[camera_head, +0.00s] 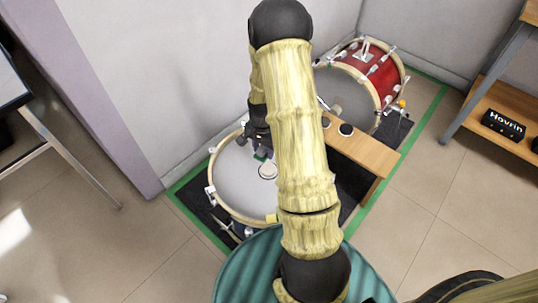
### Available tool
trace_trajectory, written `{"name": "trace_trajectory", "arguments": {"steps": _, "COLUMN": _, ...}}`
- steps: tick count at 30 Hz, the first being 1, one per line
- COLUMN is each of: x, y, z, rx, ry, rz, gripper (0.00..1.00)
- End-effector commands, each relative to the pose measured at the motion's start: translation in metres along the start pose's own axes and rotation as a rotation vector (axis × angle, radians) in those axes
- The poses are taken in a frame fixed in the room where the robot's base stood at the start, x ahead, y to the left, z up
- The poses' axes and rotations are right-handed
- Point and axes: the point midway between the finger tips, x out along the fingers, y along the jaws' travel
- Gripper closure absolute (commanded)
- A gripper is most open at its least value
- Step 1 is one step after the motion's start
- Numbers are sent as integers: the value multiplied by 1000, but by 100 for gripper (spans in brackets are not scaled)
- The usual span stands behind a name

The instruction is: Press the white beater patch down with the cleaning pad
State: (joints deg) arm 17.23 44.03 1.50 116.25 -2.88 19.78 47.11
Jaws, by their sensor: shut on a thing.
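The white beater patch (268,171) is a small pale disc on the grey head of the near bass drum (229,183). My gripper (261,150) is a dark shape just beyond the patch, pointing down at the drum head, partly hidden behind my arm. It is shut on a small dark, greenish thing, likely the cleaning pad (263,156), at the patch's far edge. The pad is too small to see clearly, and I cannot tell whether it touches the patch.
A red drum (391,75) stands behind, on a dark mat edged with green tape (362,215). A wooden bench (369,152) with dark round items is right of my arm. A shelf (505,108) with a black box is at right. Walls close off the back.

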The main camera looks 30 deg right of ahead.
Motion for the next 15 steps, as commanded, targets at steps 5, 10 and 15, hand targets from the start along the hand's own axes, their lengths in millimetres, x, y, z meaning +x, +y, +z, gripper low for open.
{"name": "trace_trajectory", "arguments": {"steps": 5, "x": 10, "y": 15, "z": -11, "rx": 162, "ry": 1, "rz": 0, "gripper": 81}}
{"name": "trace_trajectory", "arguments": {"steps": 10, "x": 9, "y": 16, "z": -12, "rx": 169, "ry": 2, "rz": 0, "gripper": 81}}
{"name": "trace_trajectory", "arguments": {"steps": 15, "x": 10, "y": 16, "z": -12, "rx": 167, "ry": 1, "rz": 0, "gripper": 81}}
